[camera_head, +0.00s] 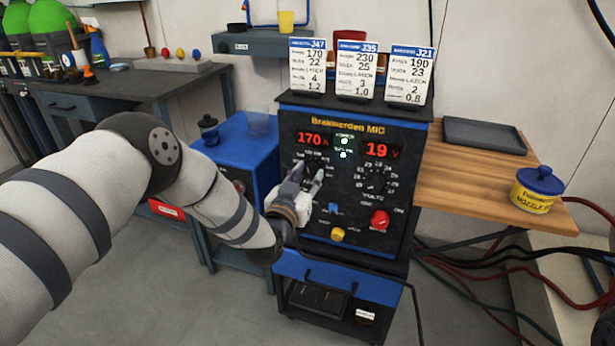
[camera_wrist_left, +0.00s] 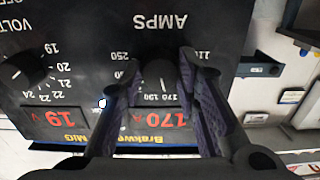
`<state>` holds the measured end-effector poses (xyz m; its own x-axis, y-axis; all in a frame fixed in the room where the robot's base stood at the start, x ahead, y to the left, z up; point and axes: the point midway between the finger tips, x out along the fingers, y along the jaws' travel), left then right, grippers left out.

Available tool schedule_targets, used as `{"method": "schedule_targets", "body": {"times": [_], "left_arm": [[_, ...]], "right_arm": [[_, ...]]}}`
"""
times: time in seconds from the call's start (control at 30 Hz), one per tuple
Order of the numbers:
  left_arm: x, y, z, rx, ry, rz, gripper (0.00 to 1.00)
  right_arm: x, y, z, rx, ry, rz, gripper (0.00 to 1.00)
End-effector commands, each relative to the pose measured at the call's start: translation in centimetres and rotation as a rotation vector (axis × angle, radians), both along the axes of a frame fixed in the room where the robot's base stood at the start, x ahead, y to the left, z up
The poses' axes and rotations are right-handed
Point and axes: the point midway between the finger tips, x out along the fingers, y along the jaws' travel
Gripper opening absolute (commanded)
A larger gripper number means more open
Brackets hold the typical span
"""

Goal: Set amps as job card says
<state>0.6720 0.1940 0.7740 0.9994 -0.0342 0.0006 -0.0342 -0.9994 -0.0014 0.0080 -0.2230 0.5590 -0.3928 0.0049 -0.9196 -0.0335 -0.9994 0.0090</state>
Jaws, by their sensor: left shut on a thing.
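The welder (camera_head: 345,215) has a black front panel. Its red displays read 170 A (camera_head: 312,139) and 19 V (camera_head: 381,151). My left gripper (camera_head: 309,182) is shut on the amps knob (camera_wrist_left: 160,72), which its fingers partly hide. The wrist view shows the AMPS label upside down. The volts knob (camera_head: 375,181) is to the right, untouched. Three job cards stand on top: J47 (camera_head: 308,68) with 170 and 22, J35 (camera_head: 356,73) with 230 and 25, J21 (camera_head: 409,76) with 190 and 23. My right gripper is not seen.
A red knob (camera_head: 380,220) and a yellow knob (camera_head: 337,235) sit low on the panel. A wooden table (camera_head: 470,185) at right holds a dark tray (camera_head: 484,134) and a yellow nozzle tub (camera_head: 537,190). A blue cabinet (camera_head: 235,150) stands left, behind my arm. Cables hang at right.

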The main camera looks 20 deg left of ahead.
Motion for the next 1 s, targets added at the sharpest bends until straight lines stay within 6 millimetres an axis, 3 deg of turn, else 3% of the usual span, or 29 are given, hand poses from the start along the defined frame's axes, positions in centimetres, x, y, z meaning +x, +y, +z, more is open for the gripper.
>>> {"method": "schedule_targets", "body": {"times": [0.07, 0.1, 0.17, 0.43, 0.53, 0.8, 1.0], "left_arm": [[0.0, 0.1, 0.0, 0.0, -0.001, 0.002, 0.01], [0.0, 0.1, 0.0, 0.0, -0.001, 0.002, 0.38], [0.0, 0.1, 0.0, -0.001, 0.0, 0.001, 0.5], [0.0, 0.0, 0.0, -0.001, 0.0, 0.001, 0.5], [-0.9, 0.0, -0.1, -0.001, 0.003, -0.001, 0.5], [-7.9, 0.3, -0.1, -0.002, 0.005, -0.001, 0.5], [-11.4, 0.4, 0.0, -0.001, 0.001, 0.001, 0.5]], "right_arm": [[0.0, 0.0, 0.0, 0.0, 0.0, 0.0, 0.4], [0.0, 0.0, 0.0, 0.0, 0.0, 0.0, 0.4], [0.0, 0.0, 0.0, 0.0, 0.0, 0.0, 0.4], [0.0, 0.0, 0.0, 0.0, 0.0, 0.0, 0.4], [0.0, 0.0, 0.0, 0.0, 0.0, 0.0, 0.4], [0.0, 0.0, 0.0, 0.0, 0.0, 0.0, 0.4], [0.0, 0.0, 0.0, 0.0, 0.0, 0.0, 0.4]]}}
